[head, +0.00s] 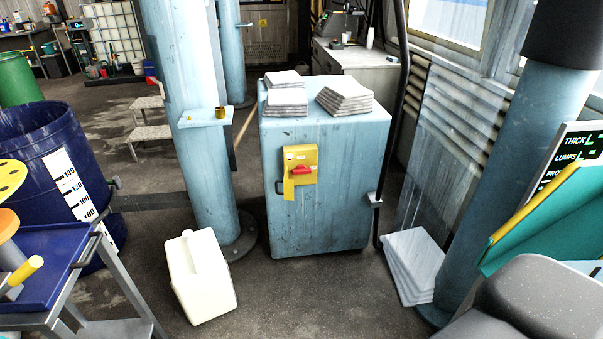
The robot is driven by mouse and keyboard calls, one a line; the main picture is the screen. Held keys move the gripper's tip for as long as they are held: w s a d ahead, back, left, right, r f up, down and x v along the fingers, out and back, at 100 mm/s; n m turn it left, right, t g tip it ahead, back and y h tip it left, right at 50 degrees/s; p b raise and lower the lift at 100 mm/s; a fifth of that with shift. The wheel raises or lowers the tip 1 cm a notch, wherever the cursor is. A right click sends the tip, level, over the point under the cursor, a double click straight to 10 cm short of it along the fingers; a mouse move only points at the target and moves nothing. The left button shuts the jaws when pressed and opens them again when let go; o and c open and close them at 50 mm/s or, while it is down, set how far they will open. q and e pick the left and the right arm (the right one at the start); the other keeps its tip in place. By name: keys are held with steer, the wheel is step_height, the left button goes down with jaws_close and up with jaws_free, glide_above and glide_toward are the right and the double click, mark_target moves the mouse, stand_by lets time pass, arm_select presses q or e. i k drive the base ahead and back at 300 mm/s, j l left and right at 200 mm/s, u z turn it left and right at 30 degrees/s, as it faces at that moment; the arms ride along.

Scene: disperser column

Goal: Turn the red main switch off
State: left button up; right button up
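The red main switch (302,170) sits on a yellow plate (299,155) on the front face of a light-blue cabinet (335,220). Its red handle looks roughly horizontal, slightly tilted. A yellow tab hangs down at the plate's lower left. The labels on the plate are too small to read. Neither of my grippers shows in the head view, and nothing touches the switch.
A cream canister (203,280) stands on the floor left of the cabinet, near a blue column (190,110). A blue cart (45,265) stands at left. Floor before the cabinet is clear.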

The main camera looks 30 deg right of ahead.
mark_target(302, 168)
steer(key=z, duration=0.5)
steer(key=i+l+z, duration=0.35)
steer(key=i, duration=0.25)
steer(key=i+z, duration=0.35)
steer(key=i, duration=0.55)
